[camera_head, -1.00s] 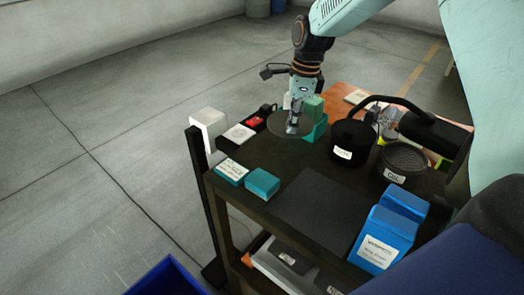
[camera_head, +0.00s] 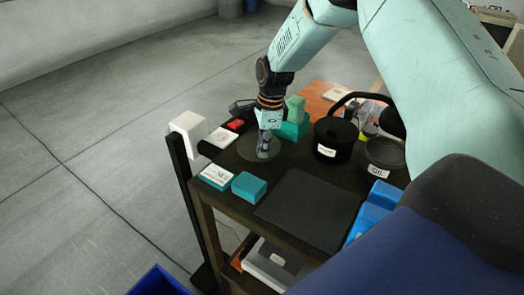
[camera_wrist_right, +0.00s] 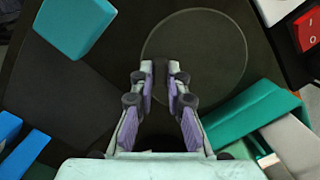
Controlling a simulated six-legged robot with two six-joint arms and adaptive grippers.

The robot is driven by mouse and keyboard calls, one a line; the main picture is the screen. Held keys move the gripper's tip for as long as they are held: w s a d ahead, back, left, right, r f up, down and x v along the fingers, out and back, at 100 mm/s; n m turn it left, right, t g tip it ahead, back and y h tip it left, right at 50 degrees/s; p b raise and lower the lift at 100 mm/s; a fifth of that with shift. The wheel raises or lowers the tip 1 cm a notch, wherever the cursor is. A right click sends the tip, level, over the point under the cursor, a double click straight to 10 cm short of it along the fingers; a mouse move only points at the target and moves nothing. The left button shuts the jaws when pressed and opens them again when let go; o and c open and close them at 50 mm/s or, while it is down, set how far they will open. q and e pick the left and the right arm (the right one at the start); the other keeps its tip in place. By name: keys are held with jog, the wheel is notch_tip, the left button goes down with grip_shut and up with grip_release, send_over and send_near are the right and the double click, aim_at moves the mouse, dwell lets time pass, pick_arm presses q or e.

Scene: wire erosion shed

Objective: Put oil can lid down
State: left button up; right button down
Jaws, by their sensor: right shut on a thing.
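The oil can lid (camera_head: 246,149) is a flat, dark round disc over the left part of the cart top. My right gripper (camera_head: 264,152) points down at it and is shut on its knob. In the right wrist view the lid (camera_wrist_right: 205,45) spreads out beyond the fingertips (camera_wrist_right: 160,78). It looks level and close to the cart top; I cannot tell whether it touches. The oil can (camera_head: 378,171), a dark round pot labelled OIL, stands uncovered at the right. My left gripper is not in view.
Around the lid are teal boxes (camera_head: 249,187), a white box (camera_head: 222,138), a red switch (camera_head: 236,125) and a black labelled pot (camera_head: 329,152). A dark flat mat (camera_head: 305,208) lies bare in front. Blue boxes (camera_head: 370,210) stand at the right.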

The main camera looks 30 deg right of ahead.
jog(key=shift+s+d+f, duration=0.1)
jog(key=shift+s+f, duration=0.1)
jog(key=shift+f, duration=0.25)
jog(key=shift+s+d+f, duration=0.1)
jog(key=shift+s+f, duration=0.05)
jog(key=shift+f, duration=0.3)
jog(key=shift+w+a+f, duration=0.1)
jog(key=shift+w+f, duration=0.05)
jog(key=shift+w, duration=0.1)
jog(key=c, duration=1.6)
grip_release()
jog(key=shift+w+a, duration=0.1)
jog(key=shift+o, duration=1.3)
jog(key=shift+s, duration=0.3)
